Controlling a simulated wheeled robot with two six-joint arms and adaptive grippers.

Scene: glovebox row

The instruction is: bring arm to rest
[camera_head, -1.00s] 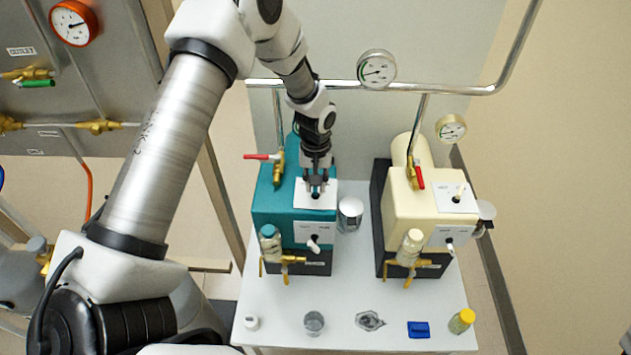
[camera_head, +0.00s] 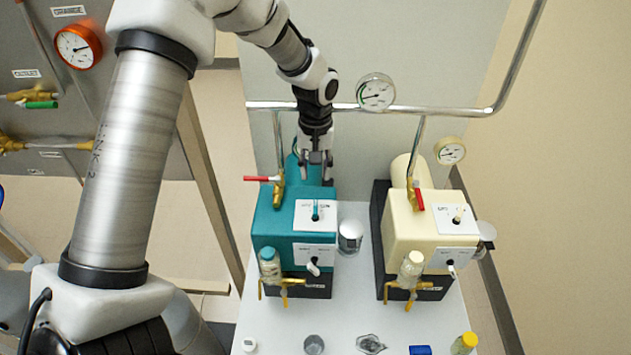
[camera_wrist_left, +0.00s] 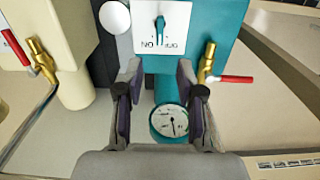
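My left gripper (camera_head: 317,170) hangs just behind and above the switch plate on top of the teal unit (camera_head: 267,222). Its two fingers are apart with nothing between them, as the left wrist view shows (camera_wrist_left: 158,78). The white plate (camera_head: 329,222) carries a teal toggle (camera_head: 315,211), which also shows upright in the left wrist view (camera_wrist_left: 160,30), clear of the fingers. My left arm reaches in from the left and over the top of the picture. My right gripper is not in view.
A cream unit (camera_head: 400,222) stands to the right. Red-handled brass valves (camera_head: 279,189), a horizontal metal pipe (camera_head: 440,108) and a gauge (camera_head: 376,92) are close by. Small items, including a yellow-capped jar (camera_head: 464,344), lie along the white table's front (camera_head: 345,305).

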